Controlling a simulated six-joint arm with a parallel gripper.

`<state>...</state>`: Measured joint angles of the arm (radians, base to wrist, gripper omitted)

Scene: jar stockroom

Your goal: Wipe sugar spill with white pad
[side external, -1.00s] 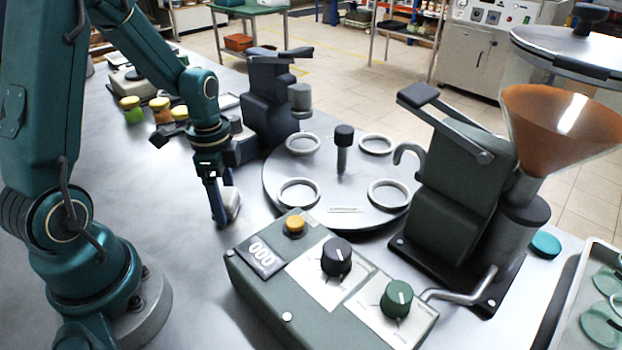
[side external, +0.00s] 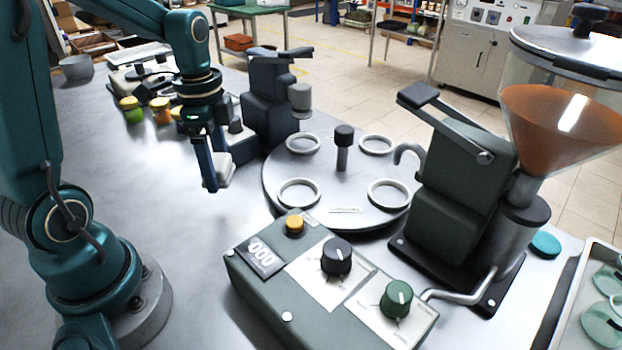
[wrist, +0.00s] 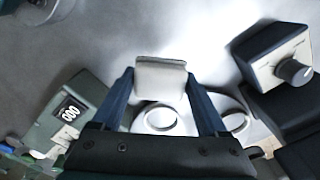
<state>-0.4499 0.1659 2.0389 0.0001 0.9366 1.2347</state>
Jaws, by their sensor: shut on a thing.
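My gripper (side external: 213,178) is shut on a white pad (side external: 222,172), left of the round turntable. In the wrist view the white pad (wrist: 160,77) sits between the two blue fingers of my gripper (wrist: 160,88). In the side view one finger hides part of the pad. I cannot tell whether the pad touches the table. No distinct sugar spill shows. A bright patch (wrist: 195,30) lies on the metal table beyond the pad, and I cannot tell whether it is sugar or glare.
The turntable (side external: 330,185) with its rings is right of my gripper. A control box (side external: 310,265) stands in front, a dark green machine (side external: 460,180) further right. Yellow-lidded jars (side external: 160,108) stand behind.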

